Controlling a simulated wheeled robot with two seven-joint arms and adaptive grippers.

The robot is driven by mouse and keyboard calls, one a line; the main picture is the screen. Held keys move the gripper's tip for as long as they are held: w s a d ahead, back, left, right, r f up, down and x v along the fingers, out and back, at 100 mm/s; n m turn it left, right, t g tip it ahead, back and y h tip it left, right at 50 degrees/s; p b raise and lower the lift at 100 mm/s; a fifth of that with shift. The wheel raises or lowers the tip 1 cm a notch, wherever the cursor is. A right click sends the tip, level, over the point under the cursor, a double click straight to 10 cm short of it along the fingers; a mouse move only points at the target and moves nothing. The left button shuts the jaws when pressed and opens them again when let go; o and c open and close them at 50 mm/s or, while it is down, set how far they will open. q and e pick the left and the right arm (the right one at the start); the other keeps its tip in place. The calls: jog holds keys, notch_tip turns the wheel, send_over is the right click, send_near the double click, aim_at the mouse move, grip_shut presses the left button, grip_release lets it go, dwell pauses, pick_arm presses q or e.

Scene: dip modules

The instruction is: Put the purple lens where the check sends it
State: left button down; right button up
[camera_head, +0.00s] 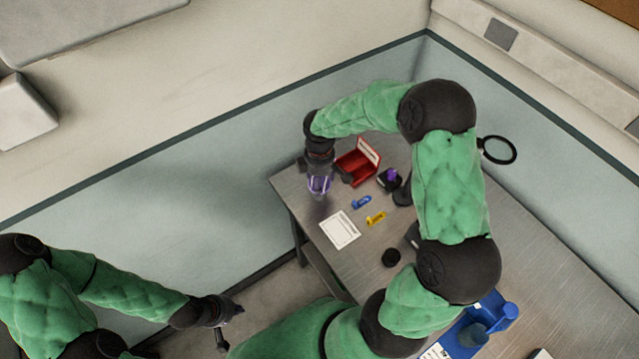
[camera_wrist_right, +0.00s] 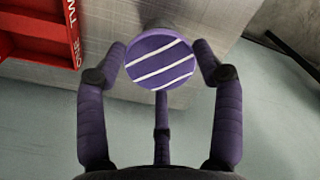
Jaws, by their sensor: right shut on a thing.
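The purple lens (camera_wrist_right: 160,58) is a round purple disc with white diagonal stripes. It sits between the fingertips of my right gripper (camera_wrist_right: 160,75), which is shut on it. In the head view my right gripper (camera_head: 319,187) hangs over the table's far left edge, just left of the red tray (camera_head: 352,168). The red tray has a white lettered panel, and part of it shows in the right wrist view (camera_wrist_right: 40,32); its lettering is cut off. My left gripper (camera_head: 225,318) is off the table at lower left, empty, its dark fingers apart.
On the metal table (camera_head: 540,265) are a dark holder with a purple top (camera_head: 391,178), a blue piece (camera_head: 362,202), a yellow piece (camera_head: 376,218), a white card (camera_head: 340,230), a black round piece (camera_head: 391,257) and a blue stand (camera_head: 475,330). A black ring (camera_head: 499,150) stands near the back wall.

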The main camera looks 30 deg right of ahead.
jog(key=shift+f, duration=0.95)
jog(key=shift+f, duration=0.2)
jog(key=o, duration=1)
jog(key=shift+r, duration=0.3)
notch_tip(320, 180, up, 12)
jog(key=shift+f+p, duration=0.1)
jog(key=shift+p, duration=0.75)
